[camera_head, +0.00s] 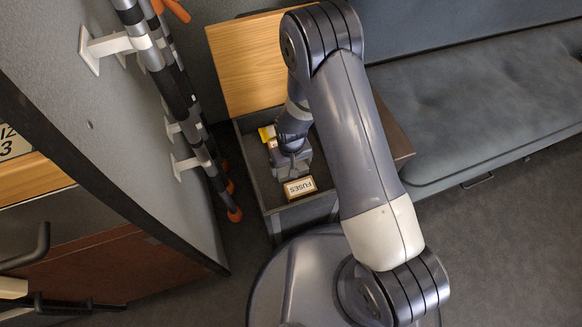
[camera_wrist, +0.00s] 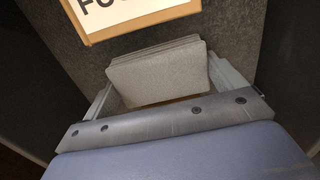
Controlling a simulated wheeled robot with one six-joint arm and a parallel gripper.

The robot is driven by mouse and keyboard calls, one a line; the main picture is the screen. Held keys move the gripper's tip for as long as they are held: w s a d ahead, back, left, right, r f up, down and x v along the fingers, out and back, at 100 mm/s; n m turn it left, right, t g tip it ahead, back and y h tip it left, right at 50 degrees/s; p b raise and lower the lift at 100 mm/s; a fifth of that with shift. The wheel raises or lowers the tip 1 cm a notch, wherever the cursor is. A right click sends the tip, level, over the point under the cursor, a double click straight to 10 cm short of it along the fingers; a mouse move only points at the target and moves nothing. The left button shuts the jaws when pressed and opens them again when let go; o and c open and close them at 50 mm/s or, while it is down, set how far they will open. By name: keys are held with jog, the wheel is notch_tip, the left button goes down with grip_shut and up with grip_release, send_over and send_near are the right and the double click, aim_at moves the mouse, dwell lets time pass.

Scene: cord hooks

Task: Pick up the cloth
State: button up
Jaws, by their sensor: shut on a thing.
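The cloth (camera_wrist: 160,74) is a grey, flat folded piece between the two fingers of my gripper (camera_wrist: 163,88) in the wrist view. The fingers sit at its left and right sides, and my gripper is shut on it. In the head view my gripper (camera_head: 291,163) reaches down into an open drawer (camera_head: 254,173). There I cannot tell the cloth apart from the grey gripper. I cannot tell whether the cloth still touches the drawer floor.
A box labelled FUSES (camera_head: 300,188) lies in the drawer close in front of my gripper; its edge also shows in the wrist view (camera_wrist: 140,20). A yellow item (camera_head: 267,133) lies at the drawer's back left. Striped poles (camera_head: 177,95) hang on the left wall. A grey bench (camera_head: 470,100) stands right.

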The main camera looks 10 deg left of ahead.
notch_tip(320, 180, up, 10)
jog(key=p, duration=0.3)
dwell(0.3)
